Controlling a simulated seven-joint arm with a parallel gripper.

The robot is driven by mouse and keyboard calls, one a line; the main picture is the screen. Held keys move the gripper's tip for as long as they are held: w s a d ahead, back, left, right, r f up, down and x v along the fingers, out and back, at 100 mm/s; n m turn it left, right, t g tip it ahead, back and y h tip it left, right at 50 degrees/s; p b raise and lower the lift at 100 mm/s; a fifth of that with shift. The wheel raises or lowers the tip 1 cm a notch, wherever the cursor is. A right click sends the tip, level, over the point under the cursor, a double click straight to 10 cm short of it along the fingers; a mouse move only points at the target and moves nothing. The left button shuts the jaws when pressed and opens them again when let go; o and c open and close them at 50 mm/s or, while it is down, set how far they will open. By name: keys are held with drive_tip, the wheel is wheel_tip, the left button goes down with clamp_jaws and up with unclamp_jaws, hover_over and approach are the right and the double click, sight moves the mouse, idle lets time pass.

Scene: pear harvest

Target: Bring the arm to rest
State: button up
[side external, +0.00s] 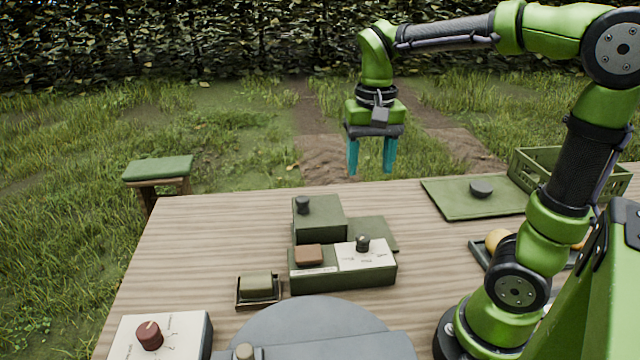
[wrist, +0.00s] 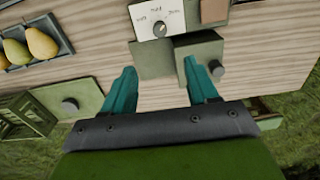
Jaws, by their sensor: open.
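My gripper (side external: 371,168) hangs in the air past the far edge of the wooden table (side external: 190,262), fingers pointing down. Its two teal fingers are apart with nothing between them. In the wrist view my gripper (wrist: 164,82) shows the same open fingers, with the table and a green box beyond them. The arm reaches out from the right, raised well above the table top and touching nothing.
A green box with a dark knob (side external: 318,222) and a control box with a dial (side external: 343,270) stand mid-table. A green board (side external: 455,205) and crate (side external: 540,165) are at right. Pears (wrist: 40,42) lie in a tray (wrist: 66,45). A stool (side external: 157,169) stands on the grass.

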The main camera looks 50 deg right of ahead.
idle(0.3)
drive_tip(key=s+a+n+t+y, duration=0.2)
drive_tip(key=s+a+n+t, duration=0.3)
drive_tip(key=a+t, duration=0.2)
drive_tip(key=shift+s+a+f, duration=0.15)
drive_tip(key=shift+a+f, duration=0.05)
drive_tip(key=shift+a, duration=0.8)
drive_tip(key=shift+c, duration=0.3)
